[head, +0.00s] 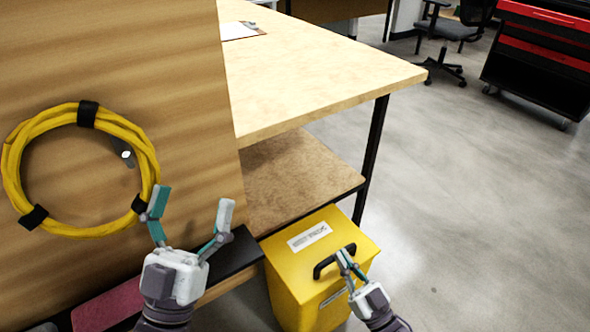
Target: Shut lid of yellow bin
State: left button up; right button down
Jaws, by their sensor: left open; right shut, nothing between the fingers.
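The yellow bin (292,264) stands on the floor beside the workbench. Its yellow lid lies flat over the top, with a white label (309,236) and a black handle (321,268). My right gripper (342,256) is shut and empty, with its fingertips at the handle; I cannot tell whether they touch it. The lid looks level with the bin's rim, but the far edge is hard to judge. My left gripper (191,199) is open and empty, left of the bin, in front of the wooden panel.
A coiled yellow cable (13,165) hangs on the wooden panel (180,65). The workbench (320,75) has a lower shelf (300,175) and a black leg (371,150) close behind the bin. Open floor (480,220) lies to the right. A red and black tool cabinet (540,60) stands far right.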

jog(key=shift+s+f, duration=0.1)
jog(key=shift+f, duration=0.15)
pick_arm(q)
jog(key=shift+s+a+r+t+h, duration=0.1)
jog(key=shift+s+r+t+h, duration=0.2)
jog(key=shift+s+r, duration=0.15)
pick_arm(e)
jog(key=shift+f, duration=0.1)
pick_arm(q)
jog(key=shift+s, duration=0.15)
pick_arm(e)
jog(key=shift+s+f, duration=0.1)
jog(key=shift+f, duration=0.1)
pick_arm(q)
jog(key=shift+f, duration=0.1)
pick_arm(e)
jog(key=shift+s+d+f, duration=0.15)
jog(key=v, duration=1.1)
jog(key=shift+d+r, duration=0.25)
jog(key=shift+r, duration=0.05)
jog(key=shift+s, duration=0.1)
